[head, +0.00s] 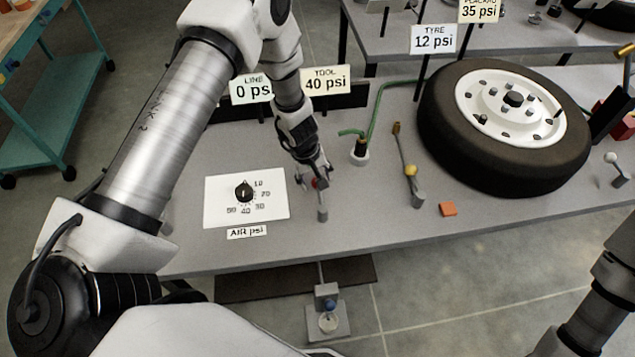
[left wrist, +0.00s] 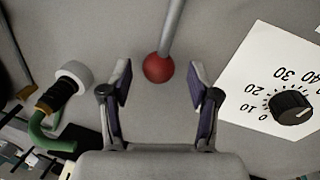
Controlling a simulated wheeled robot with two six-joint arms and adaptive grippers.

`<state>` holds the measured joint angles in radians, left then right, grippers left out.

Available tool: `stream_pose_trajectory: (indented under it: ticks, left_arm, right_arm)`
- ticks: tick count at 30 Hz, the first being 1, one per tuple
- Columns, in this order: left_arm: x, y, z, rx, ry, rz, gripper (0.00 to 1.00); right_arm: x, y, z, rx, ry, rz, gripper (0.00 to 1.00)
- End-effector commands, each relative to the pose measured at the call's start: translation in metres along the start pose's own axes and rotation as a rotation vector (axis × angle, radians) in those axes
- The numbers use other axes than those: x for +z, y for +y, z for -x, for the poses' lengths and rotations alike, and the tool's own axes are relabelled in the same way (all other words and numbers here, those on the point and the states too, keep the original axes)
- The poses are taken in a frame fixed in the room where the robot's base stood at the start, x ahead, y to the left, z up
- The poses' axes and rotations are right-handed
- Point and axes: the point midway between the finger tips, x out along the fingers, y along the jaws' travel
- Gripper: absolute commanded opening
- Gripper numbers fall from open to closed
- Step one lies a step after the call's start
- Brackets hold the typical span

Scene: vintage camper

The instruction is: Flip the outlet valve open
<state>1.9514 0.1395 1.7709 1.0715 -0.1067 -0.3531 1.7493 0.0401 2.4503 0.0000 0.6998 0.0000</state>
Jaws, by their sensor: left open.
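A lever with a red ball knob (left wrist: 158,68) and a grey rod stands on the grey table; in the head view its grey post (head: 322,208) shows in front of my left gripper (head: 314,178). In the left wrist view my left gripper (left wrist: 160,82) is open, and the red ball appears between its two fingertips with a gap on each side. I cannot tell whether the ball is at fingertip depth. A second lever with a yellow ball (head: 411,171) stands to the right. No label in view reads outlet. My right gripper is out of the head view.
A white dial plate with a black knob (head: 244,191) lies left of the red-knobbed lever. A hose fitting (head: 360,150) with a green hose (head: 378,112) stands behind it to the right. A wheel (head: 468,135) lies further right.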

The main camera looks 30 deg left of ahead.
Motion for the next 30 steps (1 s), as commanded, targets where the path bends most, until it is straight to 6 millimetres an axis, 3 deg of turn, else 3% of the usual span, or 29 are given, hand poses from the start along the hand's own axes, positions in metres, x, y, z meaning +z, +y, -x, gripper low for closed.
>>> stream_pose_trajectory:
  ticks: [3, 10, 11, 15, 16, 30]
  left_arm:
    - [-0.0001, -0.0001, -0.0128, 0.0, 0.0, 0.0, 0.61]
    - [-0.0002, 0.0005, -0.0135, 0.001, 0.0, -0.001, 0.61]
    - [-0.0001, 0.0005, -0.0135, 0.001, 0.0, -0.001, 0.58]
    - [-0.0001, 0.0003, -0.0135, 0.001, 0.0, 0.0, 0.08]
    - [-0.0001, 0.0003, -0.0135, 0.001, 0.0, 0.0, 0.0]
    - [0.0014, 0.0048, -0.0149, -0.001, -0.013, -0.062, 0.0]
  right_arm:
    - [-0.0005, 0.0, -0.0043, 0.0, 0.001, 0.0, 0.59]
    - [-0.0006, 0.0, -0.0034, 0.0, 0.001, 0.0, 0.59]
    - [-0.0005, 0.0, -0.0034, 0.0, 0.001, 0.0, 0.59]
    - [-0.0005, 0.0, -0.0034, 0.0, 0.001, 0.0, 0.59]
    - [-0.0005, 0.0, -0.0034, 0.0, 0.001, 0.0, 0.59]
    - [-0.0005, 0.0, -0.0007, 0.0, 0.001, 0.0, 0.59]
